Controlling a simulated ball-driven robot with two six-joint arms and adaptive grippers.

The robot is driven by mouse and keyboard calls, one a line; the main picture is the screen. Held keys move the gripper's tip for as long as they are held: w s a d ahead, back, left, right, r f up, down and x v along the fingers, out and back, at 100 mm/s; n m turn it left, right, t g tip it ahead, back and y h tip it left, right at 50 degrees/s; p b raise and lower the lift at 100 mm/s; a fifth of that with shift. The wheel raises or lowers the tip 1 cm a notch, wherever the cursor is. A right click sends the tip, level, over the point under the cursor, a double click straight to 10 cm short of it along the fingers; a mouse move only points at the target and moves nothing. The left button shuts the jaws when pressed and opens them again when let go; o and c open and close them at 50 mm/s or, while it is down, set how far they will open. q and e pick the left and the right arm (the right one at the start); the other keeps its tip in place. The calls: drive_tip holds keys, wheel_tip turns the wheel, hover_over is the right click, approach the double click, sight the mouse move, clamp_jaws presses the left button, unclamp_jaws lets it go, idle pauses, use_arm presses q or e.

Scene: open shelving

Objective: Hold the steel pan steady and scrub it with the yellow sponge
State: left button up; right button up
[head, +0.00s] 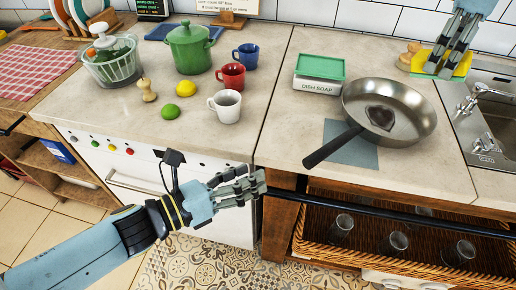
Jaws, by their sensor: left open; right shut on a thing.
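The steel pan (408,98) stands on the right counter over a blue-grey mat (350,157). Its black handle (332,147) points to the lower left, and a dark patch (380,117) marks its inside. The yellow sponge (463,66) is at the upper right, behind the pan, partly hidden by my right gripper. My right gripper (440,67) is shut on the sponge from above, apart from the pan. My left gripper (253,187) is open and empty in front of the counter edge, to the lower left of the pan handle.
The left counter holds a green pot (190,52), several mugs and fruit. Under the counter, a wicker basket (310,225) holds glasses.

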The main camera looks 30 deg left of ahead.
sight(329, 141)
use_arm(q)
drive_tip(key=d+r+m+h, duration=0.3)
drive_tip(key=d+r+m, duration=0.1)
drive_tip(key=r+m, duration=0.25)
drive_tip(key=x, duration=1.1)
drive_tip(key=shift+w+a+f, duration=0.1)
drive_tip(key=shift+w+a, duration=0.05)
drive_tip(key=shift+w, duration=0.15)
drive_tip(key=shift+c, duration=0.2)
clamp_jaws()
drive_tip(key=shift+c, duration=2.4)
unclamp_jaws()
drive_tip(key=shift+s+a, duration=0.1)
